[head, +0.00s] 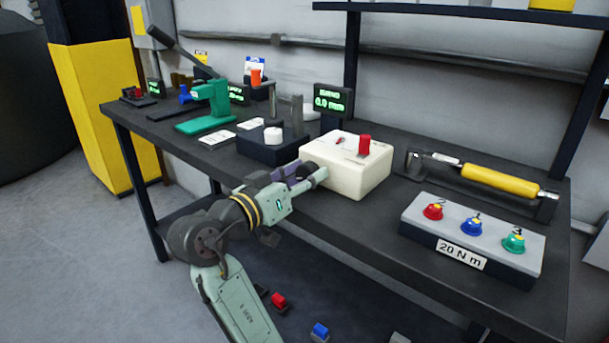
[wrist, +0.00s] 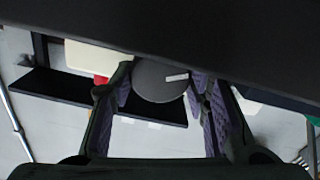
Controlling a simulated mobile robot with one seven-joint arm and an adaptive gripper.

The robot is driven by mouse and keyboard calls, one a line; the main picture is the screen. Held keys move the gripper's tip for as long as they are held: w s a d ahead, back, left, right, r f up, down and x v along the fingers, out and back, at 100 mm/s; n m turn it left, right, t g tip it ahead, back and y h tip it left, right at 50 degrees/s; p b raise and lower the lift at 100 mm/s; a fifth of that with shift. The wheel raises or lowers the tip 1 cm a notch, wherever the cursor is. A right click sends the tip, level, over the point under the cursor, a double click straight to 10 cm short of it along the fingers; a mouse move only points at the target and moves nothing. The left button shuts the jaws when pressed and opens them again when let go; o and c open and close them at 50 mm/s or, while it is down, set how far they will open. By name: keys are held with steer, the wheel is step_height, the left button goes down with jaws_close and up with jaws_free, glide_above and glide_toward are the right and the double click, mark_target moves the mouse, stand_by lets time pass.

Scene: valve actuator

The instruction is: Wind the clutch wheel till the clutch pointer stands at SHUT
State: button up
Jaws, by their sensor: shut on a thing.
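The cream valve actuator box (head: 349,172) stands on the dark bench, with a red knob (head: 364,145) on top. A small red pointer (head: 340,141) lies on its top beside faint marks too small to read, so I cannot tell where it stands. The clutch wheel (head: 307,169) is a dark disc at the box's near left side, mostly hidden by my gripper (head: 313,177). In the wrist view the wheel (wrist: 158,84), with a white index bar, sits between my purple-padded fingers (wrist: 160,98). My gripper is shut on the wheel.
A dark block with a white cap (head: 273,136) and a grey post stand just left of the box. A green press (head: 210,104) is farther left. A yellow-handled torque wrench (head: 500,182) and a 20 N m block (head: 470,236) are at right.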

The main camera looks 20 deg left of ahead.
steer(key=shift+c, duration=0.7)
steer(key=shift+f+m+b, duration=0.15)
steer(key=shift+m+b, duration=0.9)
steer(key=shift+m, duration=0.05)
steer(key=m+b, duration=0.3)
steer(key=shift+m, duration=0.3)
steer(key=m+b, duration=0.3)
steer(key=m, duration=0.1)
steer(key=shift+d+m+b, duration=0.15)
steer(key=shift+m+b, duration=0.15)
steer(key=shift+b, duration=0.1)
steer(key=o, duration=1.1)
